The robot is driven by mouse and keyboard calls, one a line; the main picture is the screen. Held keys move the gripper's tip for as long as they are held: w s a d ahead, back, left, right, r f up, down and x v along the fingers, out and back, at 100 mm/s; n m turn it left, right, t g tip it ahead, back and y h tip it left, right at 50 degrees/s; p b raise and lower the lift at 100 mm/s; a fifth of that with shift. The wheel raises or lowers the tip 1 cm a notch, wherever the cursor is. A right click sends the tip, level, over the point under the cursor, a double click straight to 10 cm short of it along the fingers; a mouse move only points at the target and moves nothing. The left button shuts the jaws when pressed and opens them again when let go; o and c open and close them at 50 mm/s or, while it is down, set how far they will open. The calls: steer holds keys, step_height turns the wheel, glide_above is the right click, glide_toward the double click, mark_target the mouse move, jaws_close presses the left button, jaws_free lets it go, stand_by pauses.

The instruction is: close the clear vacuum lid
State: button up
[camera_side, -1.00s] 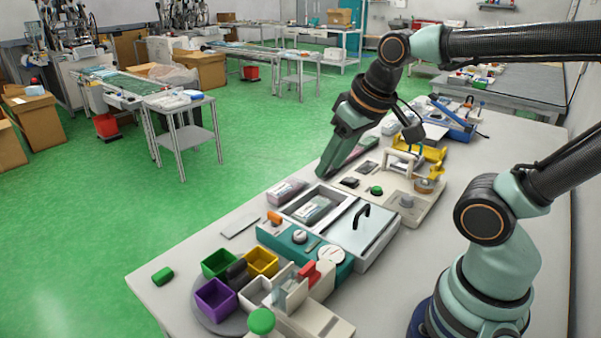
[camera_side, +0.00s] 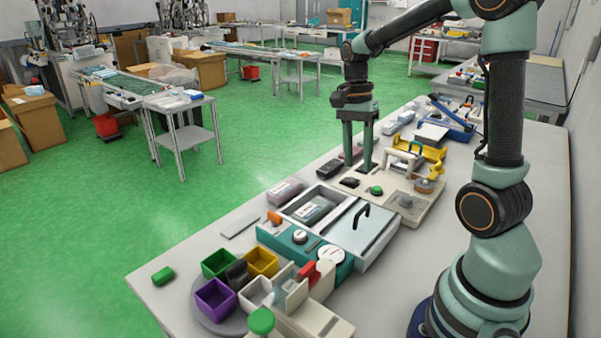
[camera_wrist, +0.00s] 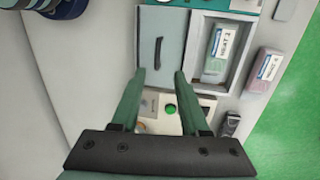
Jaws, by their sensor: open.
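The clear lid (camera_side: 358,232) is a pale panel with a black arched handle (camera_side: 361,214) on the vacuum machine with the teal front (camera_side: 300,245). The lid lies to the right of the open chamber (camera_side: 289,210), leaving it uncovered. A labelled pouch (camera_side: 313,208) lies in the chamber. In the wrist view the lid (camera_wrist: 176,25), its handle (camera_wrist: 158,52) and the pouch (camera_wrist: 222,52) show beyond my fingertips. My gripper (camera_side: 357,160) is open and empty, pointing down behind the machine, near the green-button station. It also shows in the wrist view (camera_wrist: 159,75), apart from the handle.
The green-button station (camera_side: 418,205) stands just behind the machine. A second labelled pouch (camera_side: 285,191) and a black device (camera_side: 328,168) lie on the table by its left edge. Coloured bins (camera_side: 215,297) stand in front. A yellow fixture (camera_side: 433,155) is farther back.

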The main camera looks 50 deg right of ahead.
mark_target(362, 209)
steer(key=f, duration=0.3)
steer(key=s+f, duration=0.1)
steer(key=f, duration=0.3)
steer(key=s+f, duration=0.1)
steer(key=f, duration=0.2)
steer(key=shift+s+f, duration=0.1)
steer(key=shift+f, duration=0.3)
jaws_close()
stand_by(0.9)
